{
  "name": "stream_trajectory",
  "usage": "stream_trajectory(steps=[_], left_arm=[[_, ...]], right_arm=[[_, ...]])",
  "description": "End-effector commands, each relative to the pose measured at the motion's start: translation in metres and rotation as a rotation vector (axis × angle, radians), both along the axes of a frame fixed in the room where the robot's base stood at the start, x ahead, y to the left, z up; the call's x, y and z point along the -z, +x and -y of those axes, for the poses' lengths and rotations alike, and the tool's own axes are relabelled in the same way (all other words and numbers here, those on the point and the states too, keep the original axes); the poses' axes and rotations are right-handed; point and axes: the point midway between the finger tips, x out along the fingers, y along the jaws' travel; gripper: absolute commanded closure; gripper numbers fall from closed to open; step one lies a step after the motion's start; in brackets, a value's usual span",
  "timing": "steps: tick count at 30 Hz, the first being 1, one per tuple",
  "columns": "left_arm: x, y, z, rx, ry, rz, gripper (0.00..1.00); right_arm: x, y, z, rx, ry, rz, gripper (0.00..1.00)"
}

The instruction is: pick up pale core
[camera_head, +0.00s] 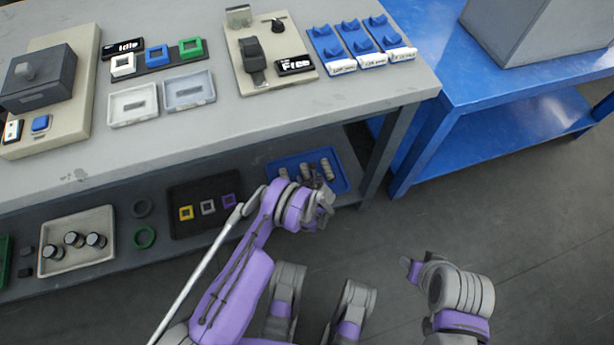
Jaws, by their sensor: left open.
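Small pale cores (327,168) stand in a blue tray (344,180) on the lower shelf. Another pale core (305,170) stands to its left, and a further one is at the tray's left side. My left gripper (318,188) is open at the front of the tray, close to the cores, and partly covers them. I cannot tell whether its fingers touch a core. My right gripper (412,268) is over the floor at the lower right, away from the shelf; its fingers are too unclear to read.
The grey tabletop (215,135) overhangs the shelf above my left gripper. A black tray (190,232) with small square frames and a beige tray (58,263) with dark round pieces sit left on the shelf. A blue table (450,90) stands right. The floor at right is clear.

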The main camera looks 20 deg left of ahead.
Motion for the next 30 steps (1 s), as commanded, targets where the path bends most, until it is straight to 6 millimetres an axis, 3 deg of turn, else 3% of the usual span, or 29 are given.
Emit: stream_trajectory(steps=[2, 14, 30], left_arm=[[-0.0003, -0.0002, 0.0002, 0.0, 0.0, 0.0, 0.29], [-0.0004, -0.0003, 0.0003, 0.0, 0.0, 0.0, 1.0], [-0.0004, -0.0003, 0.0003, 0.0, 0.0, 0.0, 1.0]], right_arm=[[-0.0002, -0.0001, 0.0, 0.0, 0.0, 0.0, 0.5], [-0.0002, -0.0001, 0.0, 0.0, 0.0, 0.0, 0.5], [-0.0001, 0.0, 0.0, 0.0, 0.0, 0.0, 0.5]])
